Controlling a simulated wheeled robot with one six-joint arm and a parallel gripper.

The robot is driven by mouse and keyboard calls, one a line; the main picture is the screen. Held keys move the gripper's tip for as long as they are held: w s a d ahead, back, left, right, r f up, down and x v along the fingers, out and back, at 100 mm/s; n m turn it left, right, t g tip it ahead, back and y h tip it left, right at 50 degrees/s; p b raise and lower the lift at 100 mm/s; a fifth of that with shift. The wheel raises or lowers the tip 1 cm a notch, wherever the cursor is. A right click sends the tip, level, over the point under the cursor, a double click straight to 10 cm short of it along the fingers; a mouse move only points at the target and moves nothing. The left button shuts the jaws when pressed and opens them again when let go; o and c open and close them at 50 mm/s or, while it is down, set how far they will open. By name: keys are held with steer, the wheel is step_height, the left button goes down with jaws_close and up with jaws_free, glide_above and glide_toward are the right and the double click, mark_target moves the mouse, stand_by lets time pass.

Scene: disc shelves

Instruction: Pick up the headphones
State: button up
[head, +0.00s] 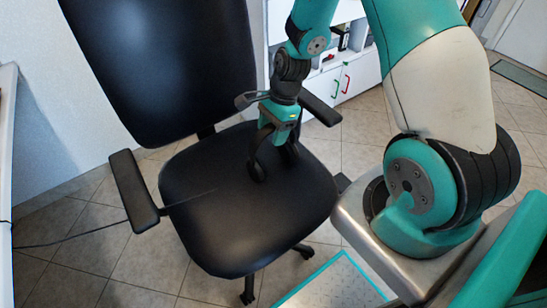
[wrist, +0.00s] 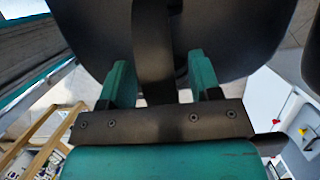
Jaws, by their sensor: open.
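The black headphones (head: 256,158) are on the black seat of an office chair (head: 235,215), toward its back right, partly hidden by my gripper. Dark curved parts show below the gripper on both sides. My gripper (head: 278,128) points down right over them and is open. In the wrist view, a dark band (wrist: 152,55) passes between the two teal fingers of my gripper (wrist: 162,80), with a gap on each side. Whether either finger touches the band I cannot tell.
The chair has a tall backrest (head: 165,60) and armrests left (head: 134,190) and right (head: 320,108). A thin cable (head: 60,243) runs from the left toward the seat. A white cabinet (head: 328,85) stands behind. The front of the seat is clear.

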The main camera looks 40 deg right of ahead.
steer(key=shift+a+f, duration=0.15)
steer(key=shift+f, duration=0.3)
steer(key=shift+c, duration=0.2)
jaws_close()
steer(key=shift+r, duration=0.1)
